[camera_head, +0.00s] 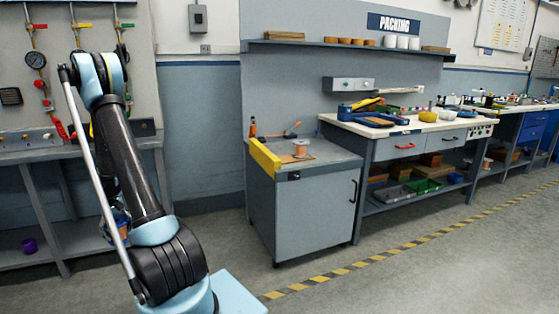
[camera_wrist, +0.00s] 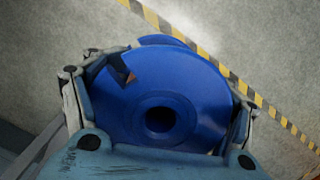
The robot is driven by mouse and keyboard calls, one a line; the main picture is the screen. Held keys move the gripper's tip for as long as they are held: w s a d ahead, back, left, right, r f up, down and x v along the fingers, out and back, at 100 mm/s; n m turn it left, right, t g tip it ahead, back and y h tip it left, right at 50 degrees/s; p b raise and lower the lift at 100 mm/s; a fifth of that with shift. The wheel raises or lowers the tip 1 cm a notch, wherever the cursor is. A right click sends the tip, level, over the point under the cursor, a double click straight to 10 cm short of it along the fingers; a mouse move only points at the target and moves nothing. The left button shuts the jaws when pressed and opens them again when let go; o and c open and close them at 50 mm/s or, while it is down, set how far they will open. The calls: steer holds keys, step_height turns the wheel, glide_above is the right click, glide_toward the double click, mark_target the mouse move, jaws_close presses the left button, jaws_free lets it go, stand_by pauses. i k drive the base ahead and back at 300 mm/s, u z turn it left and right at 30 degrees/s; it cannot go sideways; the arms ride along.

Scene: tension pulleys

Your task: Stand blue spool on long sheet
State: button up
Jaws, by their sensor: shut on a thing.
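The blue spool (camera_wrist: 190,85) fills the middle of the wrist view, its round flange and dark centre hole facing the camera. My gripper (camera_wrist: 165,95) is shut on the spool, with a finger on each side of it. In the head view my arm hides most of the gripper and the spool. A flat brown sheet (camera_head: 280,157) lies on the grey cabinet top, with a pale, orange-toned spool (camera_head: 301,149) standing on it. I cannot tell whether this is the long sheet. My gripper is well to the left of the cabinet, apart from it.
The grey cabinet (camera_head: 315,210) has a yellow edge guard (camera_head: 265,159) at its left and an orange-handled tool at the back. A packing bench (camera_head: 440,124) with blue trays stands to its right. A striped floor line and open floor lie in front.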

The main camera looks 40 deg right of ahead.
mark_target(284, 159)
steer(key=z, duration=0.05)
steer(key=k, duration=1.05)
steer(key=z, duration=1.3)
steer(key=i, duration=1.05)
steer(key=u, duration=0.05)
